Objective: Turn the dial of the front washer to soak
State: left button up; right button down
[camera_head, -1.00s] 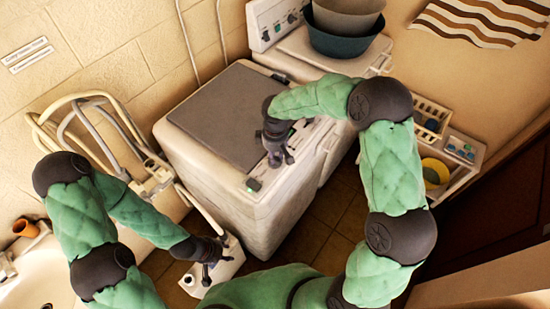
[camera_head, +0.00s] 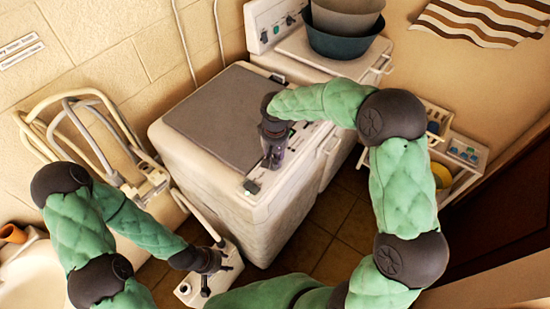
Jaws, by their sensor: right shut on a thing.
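The front washer (camera_head: 185,160) is the white machine with a flat grey lid (camera_head: 225,115) in the middle of the view. Its control strip runs along the right side of the lid, with a small dark control (camera_head: 251,187) at the near end. My right gripper (camera_head: 272,163) points down onto this strip and is shut on what seems to be the dial. The fingers hide the dial, so its pointer and the soak mark cannot be read.
A second washer (camera_head: 310,50) stands behind, with stacked tubs (camera_head: 345,40) on it. A white shelf (camera_head: 462,150) stands to the right. Pale looped tubing (camera_head: 75,110) is at the left. The tiled floor (camera_head: 330,220) shows in front of the washer.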

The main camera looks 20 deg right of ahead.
jog(key=shift+m, duration=0.3)
jog(key=c, duration=1.1)
grip_release()
jog(key=shift+o, duration=0.2)
jog(key=shift+r, duration=0.1)
notch_tip(320, 180, up, 12)
jog(key=shift+f, duration=0.2)
